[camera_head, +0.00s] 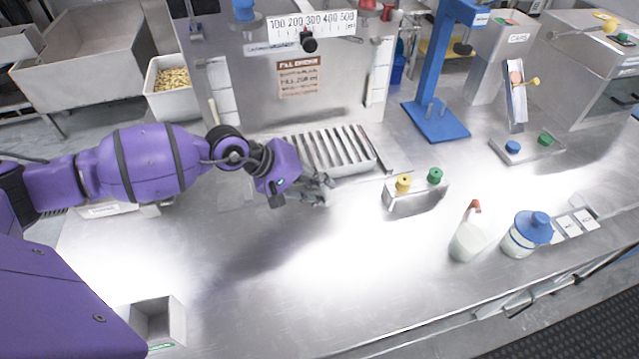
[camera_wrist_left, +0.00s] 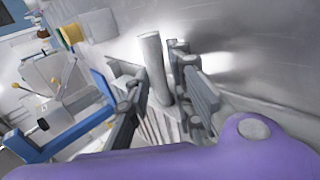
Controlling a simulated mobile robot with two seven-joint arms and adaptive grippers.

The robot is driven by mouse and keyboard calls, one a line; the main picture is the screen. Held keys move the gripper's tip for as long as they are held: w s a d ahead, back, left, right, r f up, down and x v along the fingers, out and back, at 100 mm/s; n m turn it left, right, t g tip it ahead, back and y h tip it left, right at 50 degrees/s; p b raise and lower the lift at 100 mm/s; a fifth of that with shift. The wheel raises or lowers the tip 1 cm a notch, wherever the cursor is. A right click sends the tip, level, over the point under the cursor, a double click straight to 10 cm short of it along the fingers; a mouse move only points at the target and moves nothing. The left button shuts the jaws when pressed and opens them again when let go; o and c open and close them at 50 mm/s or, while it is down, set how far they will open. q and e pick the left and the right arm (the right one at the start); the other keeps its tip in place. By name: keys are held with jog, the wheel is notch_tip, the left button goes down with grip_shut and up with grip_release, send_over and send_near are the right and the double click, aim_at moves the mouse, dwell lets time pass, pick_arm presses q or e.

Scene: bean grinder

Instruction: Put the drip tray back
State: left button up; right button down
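The drip tray (camera_head: 335,150) is a grey metal tray with dark slots. It lies at the foot of the grinder's upright metal front, between its two side posts. My left gripper (camera_head: 322,187) is at the tray's front edge, low over the counter. In the left wrist view, a grey rounded bar (camera_wrist_left: 154,65), which looks like the tray's handle, stands between the fingers of my left gripper (camera_wrist_left: 160,85). The fingers appear closed against its sides. The tray's slats show partly below them. Whether the tray is fully seated is hard to tell. My right gripper is not in view.
A small metal block with yellow and green knobs (camera_head: 416,194) stands right of the tray. A blue stand (camera_head: 436,120) is behind it. The front middle of the counter is clear.

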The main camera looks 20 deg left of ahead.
pick_arm(q)
jog(key=shift+r, duration=0.1)
jog(key=shift+r, duration=0.25)
jog(key=v, duration=1.2)
jog(key=shift+f, duration=0.2)
